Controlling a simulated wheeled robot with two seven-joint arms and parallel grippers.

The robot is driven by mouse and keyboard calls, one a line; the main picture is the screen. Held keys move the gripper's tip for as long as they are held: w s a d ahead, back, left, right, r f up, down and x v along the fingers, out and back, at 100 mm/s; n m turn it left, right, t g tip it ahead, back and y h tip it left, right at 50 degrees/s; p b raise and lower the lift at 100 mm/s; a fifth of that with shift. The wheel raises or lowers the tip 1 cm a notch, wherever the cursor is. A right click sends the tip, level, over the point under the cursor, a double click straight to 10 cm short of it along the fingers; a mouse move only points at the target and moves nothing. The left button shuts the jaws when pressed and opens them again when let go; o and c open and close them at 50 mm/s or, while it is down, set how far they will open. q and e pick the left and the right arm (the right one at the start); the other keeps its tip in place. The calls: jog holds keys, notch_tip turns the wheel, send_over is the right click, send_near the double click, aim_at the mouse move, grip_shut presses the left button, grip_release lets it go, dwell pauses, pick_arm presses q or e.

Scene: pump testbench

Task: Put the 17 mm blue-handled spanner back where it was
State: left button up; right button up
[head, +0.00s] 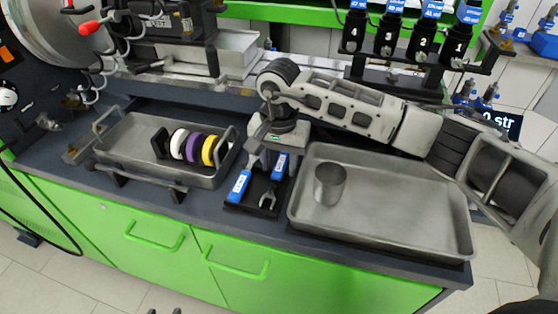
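A small black tray (235,207) sits on the bench between two metal trays. At its left is a blue handle (238,187) with white marking. At its right a second blue handle (279,166) leads to an open spanner jaw (268,200) pointing toward the front edge. The size markings are too small to read, so I cannot tell which is the 17 mm spanner. My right gripper (268,164) points down over the back of the black tray, close to the handles. It hides part of them, and I cannot tell whether it grips one. My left gripper is not in view.
A metal tray (380,236) with a metal cup (329,184) stands at the right. A left metal tray (125,150) holds a rack with white, purple and yellow rings (193,148). Green drawers (160,255) are below the bench.

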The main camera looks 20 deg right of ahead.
pick_arm(q)
jog(key=shift+r, duration=0.15)
pick_arm(e)
jog(key=shift+r, duration=0.1)
jog(key=shift+r+p, duration=0.2)
jog(key=shift+p, duration=0.1)
notch_tip(320, 180, up, 8)
jog(key=shift+f+b, duration=0.15)
jog(key=shift+b, duration=0.6)
pick_arm(q)
jog(key=shift+d+f, duration=0.2)
jog(key=shift+f, duration=0.1)
pick_arm(e)
notch_tip(320, 180, up, 4)
send_over(279, 167)
